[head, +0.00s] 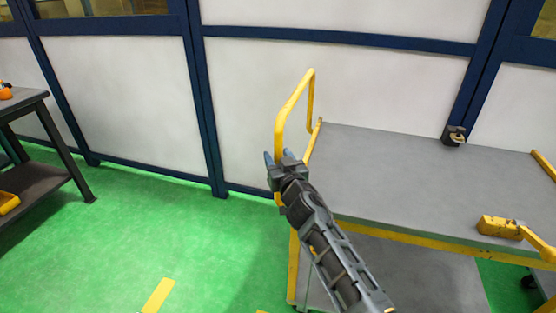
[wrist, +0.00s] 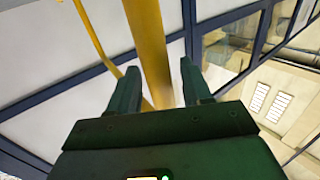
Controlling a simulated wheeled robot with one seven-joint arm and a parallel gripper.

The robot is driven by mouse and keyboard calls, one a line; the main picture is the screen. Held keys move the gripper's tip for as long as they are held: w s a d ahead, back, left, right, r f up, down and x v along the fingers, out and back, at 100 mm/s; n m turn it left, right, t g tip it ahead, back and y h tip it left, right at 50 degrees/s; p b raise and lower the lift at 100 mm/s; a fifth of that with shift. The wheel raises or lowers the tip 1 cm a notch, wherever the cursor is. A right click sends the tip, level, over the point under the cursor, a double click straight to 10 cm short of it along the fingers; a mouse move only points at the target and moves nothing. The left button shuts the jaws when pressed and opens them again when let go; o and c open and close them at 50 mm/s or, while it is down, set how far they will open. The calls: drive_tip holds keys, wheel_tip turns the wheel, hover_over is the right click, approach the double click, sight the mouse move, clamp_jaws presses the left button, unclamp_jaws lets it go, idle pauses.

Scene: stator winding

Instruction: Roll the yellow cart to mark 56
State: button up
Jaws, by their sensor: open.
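The yellow cart (head: 400,234) stands at the right in the head view, with a grey top deck, a yellow frame and a lower grey shelf. Its yellow looped handle (head: 281,118) rises at the deck's left end. My gripper (head: 278,158) is at the handle's near upright, fingers pointing up and away. In the wrist view the handle bar (wrist: 150,45) runs between the two open fingers of my gripper (wrist: 160,68); no clamping shows. My arm hides part of the deck's left edge and the lower frame. No number 56 is readable.
A yellow block-like part (head: 500,228) is at the deck's front right. A small dark object (head: 453,136) is at its back edge. White panels with blue frames (head: 120,90) stand behind. A dark table (head: 35,150) is at left. Green floor (head: 120,230) between is open, with yellow strips (head: 158,295).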

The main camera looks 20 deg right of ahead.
drive_tip(key=shift+c, duration=0.3)
clamp_jaws()
idle(0.3)
